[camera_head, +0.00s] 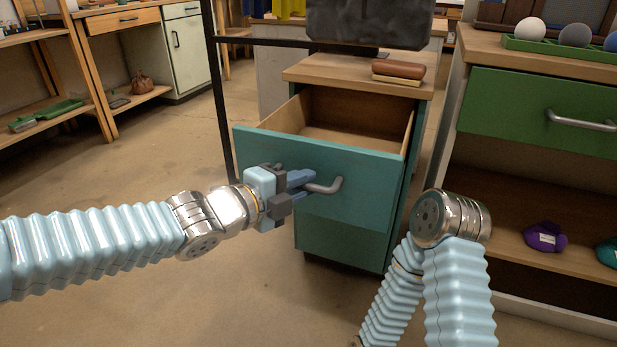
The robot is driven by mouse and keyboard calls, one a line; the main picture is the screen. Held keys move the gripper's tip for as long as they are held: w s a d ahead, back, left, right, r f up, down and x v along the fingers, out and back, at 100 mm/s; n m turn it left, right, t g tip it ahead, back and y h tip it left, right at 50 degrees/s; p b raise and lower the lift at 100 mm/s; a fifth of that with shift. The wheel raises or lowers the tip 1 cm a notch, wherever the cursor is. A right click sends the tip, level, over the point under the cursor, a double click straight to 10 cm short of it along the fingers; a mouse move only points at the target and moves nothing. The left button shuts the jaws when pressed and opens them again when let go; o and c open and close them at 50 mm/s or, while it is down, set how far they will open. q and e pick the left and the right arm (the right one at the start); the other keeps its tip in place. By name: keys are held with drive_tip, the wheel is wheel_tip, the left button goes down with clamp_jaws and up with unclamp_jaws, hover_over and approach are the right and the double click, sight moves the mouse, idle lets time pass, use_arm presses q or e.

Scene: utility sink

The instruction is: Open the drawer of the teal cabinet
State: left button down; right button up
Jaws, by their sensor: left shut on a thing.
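The teal cabinet (343,242) stands in the middle with a wooden top. Its upper drawer (372,171) is pulled well out, and its bare wooden inside shows empty where visible. The drawer's grey bar handle (331,187) is on the teal front. My left gripper (305,186) reaches in from the left and is shut on the handle, covering its left end. My right arm rises from the bottom right, in front of the cabinet's right side; its gripper is not in view.
A brown item (398,71) lies on the cabinet top. A green-drawer workbench (535,110) stands close at right, with balls in a green tray (560,50) and a purple bag (544,237) on its shelf. A black post (217,95) stands left. The floor at front left is clear.

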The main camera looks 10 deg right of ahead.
use_arm(q)
drive_tip(key=shift+s+a+f, duration=0.1)
drive_tip(key=shift+s+a, duration=0.25)
drive_tip(key=shift+s, duration=0.15)
drive_tip(key=c, duration=1.1)
unclamp_jaws()
drive_tip(key=p+v, duration=0.5)
drive_tip(key=v, duration=0.8)
drive_tip(key=shift+s+a, duration=0.2)
drive_tip(key=shift+a, duration=0.1)
